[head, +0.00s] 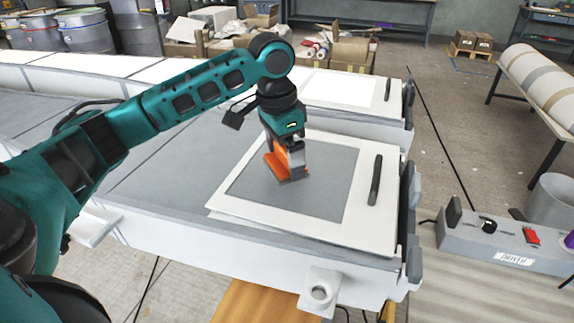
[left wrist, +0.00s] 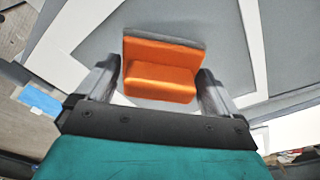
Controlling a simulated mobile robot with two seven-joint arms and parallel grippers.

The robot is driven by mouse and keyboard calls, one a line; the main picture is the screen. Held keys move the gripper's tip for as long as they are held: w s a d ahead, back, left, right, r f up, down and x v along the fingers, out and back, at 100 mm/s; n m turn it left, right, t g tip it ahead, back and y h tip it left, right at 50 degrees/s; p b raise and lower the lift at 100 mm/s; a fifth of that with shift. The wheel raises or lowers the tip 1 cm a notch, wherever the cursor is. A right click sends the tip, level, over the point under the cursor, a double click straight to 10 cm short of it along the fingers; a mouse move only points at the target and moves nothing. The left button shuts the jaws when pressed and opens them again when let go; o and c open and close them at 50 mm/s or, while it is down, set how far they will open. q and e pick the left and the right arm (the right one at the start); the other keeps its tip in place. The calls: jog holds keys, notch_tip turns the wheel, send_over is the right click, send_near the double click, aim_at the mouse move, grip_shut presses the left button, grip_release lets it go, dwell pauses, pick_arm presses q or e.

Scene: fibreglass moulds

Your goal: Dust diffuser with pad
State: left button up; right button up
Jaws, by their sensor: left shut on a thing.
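The pad (head: 275,165) is an orange block with a grey sole. My left gripper (head: 290,160) is shut on it from above. In the left wrist view the pad (left wrist: 160,82) sits between the two fingers of the gripper (left wrist: 158,85). The diffuser (head: 325,190) appears to be the grey square panel in a white frame, with a dark handle on its right side. The pad is over the panel's upper middle, its sole at or very near the surface; I cannot tell if it touches. My right gripper is out of view.
The panel lies on a long grey-white bench-like unit (head: 240,250). A second white panel (head: 340,90) with a handle lies behind it. A grey control box (head: 500,245) marked "DRYER" stands at the right. Cardboard boxes (head: 350,52) and drums (head: 88,32) are at the back.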

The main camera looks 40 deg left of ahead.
pick_arm(q)
jog(key=shift+r, duration=2.05)
jog(key=shift+d+f, duration=0.1)
